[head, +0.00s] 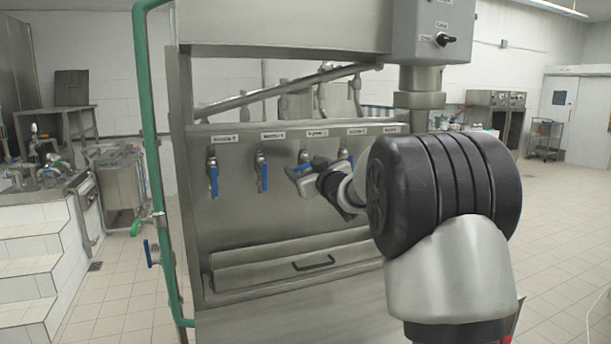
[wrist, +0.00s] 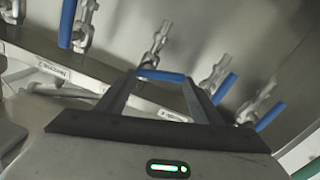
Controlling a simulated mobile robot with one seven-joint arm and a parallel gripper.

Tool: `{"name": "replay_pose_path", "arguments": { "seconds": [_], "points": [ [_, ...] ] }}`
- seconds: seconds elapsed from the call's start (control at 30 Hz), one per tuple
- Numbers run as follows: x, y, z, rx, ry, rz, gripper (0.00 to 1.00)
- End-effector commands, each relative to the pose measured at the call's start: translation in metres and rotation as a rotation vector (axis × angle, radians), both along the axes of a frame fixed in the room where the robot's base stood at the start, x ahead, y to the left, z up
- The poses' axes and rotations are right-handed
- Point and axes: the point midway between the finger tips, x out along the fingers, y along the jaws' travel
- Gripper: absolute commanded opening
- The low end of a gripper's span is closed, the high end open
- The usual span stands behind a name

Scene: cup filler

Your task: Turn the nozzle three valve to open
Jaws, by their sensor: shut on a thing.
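The nozzle three valve (head: 304,156) is the third from the left on the steel panel, under its white label. Its blue handle (head: 302,168) lies sideways at a slant, unlike the two hanging handles to its left. My gripper (head: 296,174) is shut on this handle, reaching in from the right. In the wrist view, the blue handle (wrist: 161,76) spans between the tips of my gripper (wrist: 160,82), and the valve's metal body (wrist: 156,50) shows behind it. The wrist view shows the handle turned across the direction of its neighbours' handles.
Two valves with hanging blue handles (head: 214,181) (head: 263,176) are on the left. Another valve (head: 344,155) sits close on the right, partly behind my arm. A ledge with a black handle (head: 314,264) lies below. A green pipe (head: 150,120) runs down the left side.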

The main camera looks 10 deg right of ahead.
Motion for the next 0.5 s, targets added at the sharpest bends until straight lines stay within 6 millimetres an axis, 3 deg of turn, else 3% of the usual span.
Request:
{"name": "replay_pose_path", "arguments": {
  "seconds": [0.5],
  "points": [
    [0.0005,-0.0030,-0.0161,-0.484,-0.095,-0.001,0.39]
  ]
}}
